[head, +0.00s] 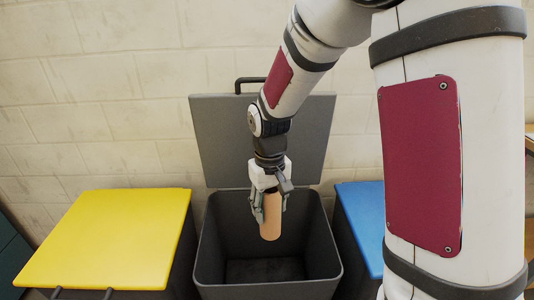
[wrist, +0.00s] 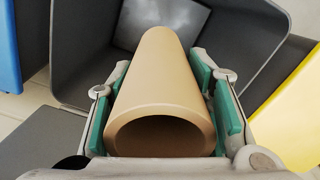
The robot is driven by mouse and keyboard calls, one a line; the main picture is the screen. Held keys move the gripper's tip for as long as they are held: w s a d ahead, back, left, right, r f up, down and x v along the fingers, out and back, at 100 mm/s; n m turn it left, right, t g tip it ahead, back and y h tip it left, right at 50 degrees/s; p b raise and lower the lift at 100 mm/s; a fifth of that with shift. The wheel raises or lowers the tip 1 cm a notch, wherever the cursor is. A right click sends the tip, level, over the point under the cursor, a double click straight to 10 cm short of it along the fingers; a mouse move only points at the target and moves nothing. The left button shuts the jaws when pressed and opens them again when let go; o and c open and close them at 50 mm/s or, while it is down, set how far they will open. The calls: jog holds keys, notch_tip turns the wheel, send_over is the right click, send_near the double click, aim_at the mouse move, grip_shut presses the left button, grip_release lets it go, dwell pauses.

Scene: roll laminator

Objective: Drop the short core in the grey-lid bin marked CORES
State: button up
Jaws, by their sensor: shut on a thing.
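The short core (head: 271,215) is a tan cardboard tube, held nearly upright in the head view. My gripper (head: 267,206) is shut on it, with the green finger pads on both its sides in the wrist view (wrist: 165,110). The core also fills the middle of the wrist view (wrist: 160,75), its hollow end toward the camera. The grey-lid bin (head: 212,262) stands open below, its grey lid (head: 215,135) raised against the wall. The core hangs over the bin's opening, around rim level. The bin floor looks dark and empty where visible. No CORES marking is readable.
A bin with a shut yellow lid (head: 108,238) stands at the left. A bin with a shut blue lid (head: 362,215) stands at the right, partly hidden by my arm. A pale block wall (head: 90,100) is behind the bins.

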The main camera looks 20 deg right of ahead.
jog(key=shift+n, duration=0.6)
jog(key=r+p, duration=0.2)
jog(key=p, duration=0.1)
jog(key=w+r+p, duration=0.1)
jog(key=r+p, duration=0.1)
jog(key=p, duration=0.2)
jog(key=w+r+p, duration=0.1)
jog(key=r+p, duration=0.1)
jog(key=p, duration=0.2)
jog(key=shift+r, duration=0.25)
jog(key=r+p, duration=0.1)
jog(key=p, duration=0.2)
jog(key=shift+w+r+p, duration=0.1)
jog(key=shift+r+p, duration=0.2)
jog(key=r+p, duration=0.1)
jog(key=p, duration=0.2)
jog(key=r+n+p, duration=0.1)
jog(key=p, duration=0.1)
jog(key=shift+s+a+p, duration=0.1)
jog(key=shift+s+p, duration=0.15)
jog(key=shift+p, duration=0.15)
jog(key=shift+f+b, duration=1.6)
jog(key=shift+f, duration=1.95)
jog(key=o, duration=1.3)
notch_tip(320, 180, up, 12)
